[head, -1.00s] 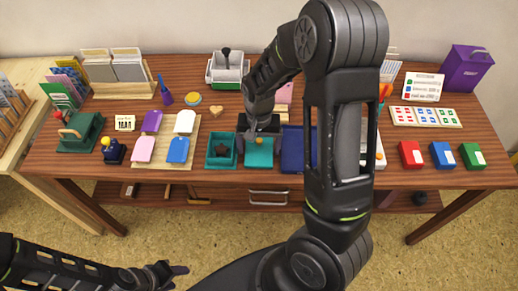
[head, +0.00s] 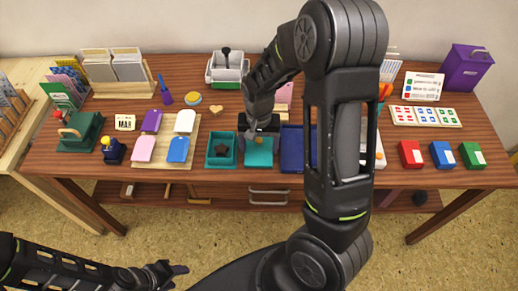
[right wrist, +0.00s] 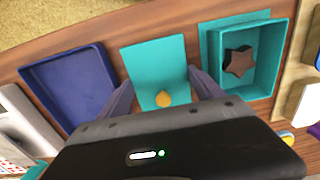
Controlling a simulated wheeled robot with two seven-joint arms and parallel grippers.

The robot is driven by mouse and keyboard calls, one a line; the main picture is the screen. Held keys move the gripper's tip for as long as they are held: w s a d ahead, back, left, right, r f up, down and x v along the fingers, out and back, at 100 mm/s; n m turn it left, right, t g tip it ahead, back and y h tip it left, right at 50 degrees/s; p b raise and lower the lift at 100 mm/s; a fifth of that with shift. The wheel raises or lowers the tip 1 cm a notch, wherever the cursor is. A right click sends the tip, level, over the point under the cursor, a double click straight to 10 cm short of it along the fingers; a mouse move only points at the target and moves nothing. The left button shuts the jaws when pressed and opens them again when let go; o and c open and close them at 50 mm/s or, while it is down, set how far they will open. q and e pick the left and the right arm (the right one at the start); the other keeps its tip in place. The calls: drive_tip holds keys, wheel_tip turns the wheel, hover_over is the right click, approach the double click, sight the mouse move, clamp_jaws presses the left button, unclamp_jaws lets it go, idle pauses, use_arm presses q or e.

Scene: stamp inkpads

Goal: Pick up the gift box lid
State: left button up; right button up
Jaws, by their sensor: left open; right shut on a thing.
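The teal gift box lid (head: 258,157) is a flat square with a yellow knob (right wrist: 163,97), seen clearly in the right wrist view. The open teal gift box (head: 209,162), holding a dark brown star (right wrist: 238,61), stands just left of it in the head view. My right gripper (head: 260,137) is at the lid's far side, shut on the lid, with one finger on each side of it in the right wrist view. It hides the knob in the head view. My left gripper (head: 176,270) is open and empty, low at the left, away from the table.
An open dark blue box (head: 292,163) stands close to the lid's right. A tray with coloured tags (head: 163,148) lies further left. Red, blue and green boxes (head: 441,155) stand at the right. The lower part of my right arm covers the table right of the blue box.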

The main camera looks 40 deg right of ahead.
sight(259, 150)
drive_tip(key=c, duration=0.4)
drive_tip(key=shift+o, duration=0.2)
wheel_tip(259, 150, up, 10)
use_arm(q)
drive_tip(key=shift+f, duration=0.1)
idle(0.7)
